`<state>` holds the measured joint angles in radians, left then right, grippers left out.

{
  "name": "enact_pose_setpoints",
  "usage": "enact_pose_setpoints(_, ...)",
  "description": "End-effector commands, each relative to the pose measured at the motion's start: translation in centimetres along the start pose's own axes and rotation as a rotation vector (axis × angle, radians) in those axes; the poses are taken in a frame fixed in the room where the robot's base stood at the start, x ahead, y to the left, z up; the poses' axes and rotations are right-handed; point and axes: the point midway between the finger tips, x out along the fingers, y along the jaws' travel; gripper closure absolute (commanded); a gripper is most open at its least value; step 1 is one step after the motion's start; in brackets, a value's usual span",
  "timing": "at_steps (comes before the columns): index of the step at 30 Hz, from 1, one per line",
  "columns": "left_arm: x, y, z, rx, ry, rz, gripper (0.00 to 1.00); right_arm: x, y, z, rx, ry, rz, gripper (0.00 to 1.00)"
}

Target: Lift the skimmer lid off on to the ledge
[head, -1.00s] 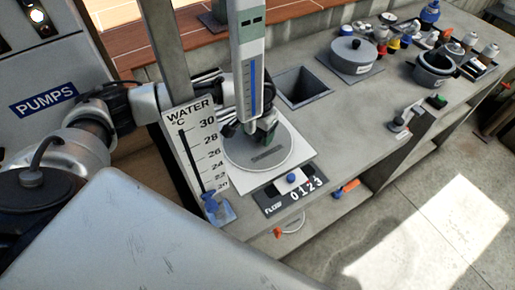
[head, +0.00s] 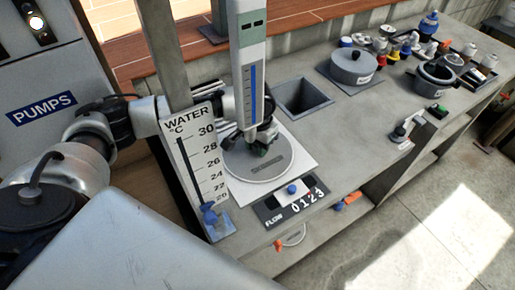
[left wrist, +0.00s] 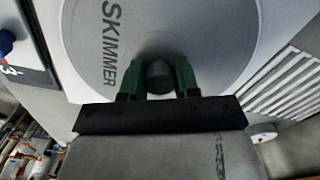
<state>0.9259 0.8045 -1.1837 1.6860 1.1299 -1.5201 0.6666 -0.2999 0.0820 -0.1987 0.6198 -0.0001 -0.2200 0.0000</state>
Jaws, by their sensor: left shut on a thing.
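The skimmer lid (head: 258,172) is a round grey disc with a dark label, lying flat on a white square plate (head: 300,165) on the counter. The left wrist view shows it close up (left wrist: 200,30), with the word SKIMMER to the left of its knob. My left gripper (head: 262,148) is over the middle of the lid. In the left wrist view its green-padded fingers (left wrist: 158,80) are shut on the dark round knob (left wrist: 158,76), one on each side. I see no clear gap under the lid. My right gripper is not in view.
A WATER scale (head: 197,150) stands close left of the lid, and a FLOW slider (head: 291,203) lies in front. A square opening (head: 305,98) is behind right. A lidded grey pot (head: 352,66) stands farther right. A brick-coloured ledge (head: 200,52) runs along the back.

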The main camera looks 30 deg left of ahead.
Motion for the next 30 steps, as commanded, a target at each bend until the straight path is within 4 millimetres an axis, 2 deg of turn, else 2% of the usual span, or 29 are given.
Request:
enact_pose_setpoints(7,-1.5,0.0,-0.1,-0.001,0.003,0.001,0.99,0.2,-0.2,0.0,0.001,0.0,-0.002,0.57)
enact_pose_setpoints(12,-4.2,0.0,-0.1,0.0,0.005,0.001,0.99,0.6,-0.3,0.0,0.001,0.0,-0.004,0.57)
enact_pose_setpoints(24,-8.8,7.3,3.2,0.005,0.004,0.003,0.99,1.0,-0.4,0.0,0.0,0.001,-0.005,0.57)
enact_pose_setpoints(30,-10.4,9.7,4.3,0.002,0.002,0.003,0.99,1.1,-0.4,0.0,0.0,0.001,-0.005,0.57)
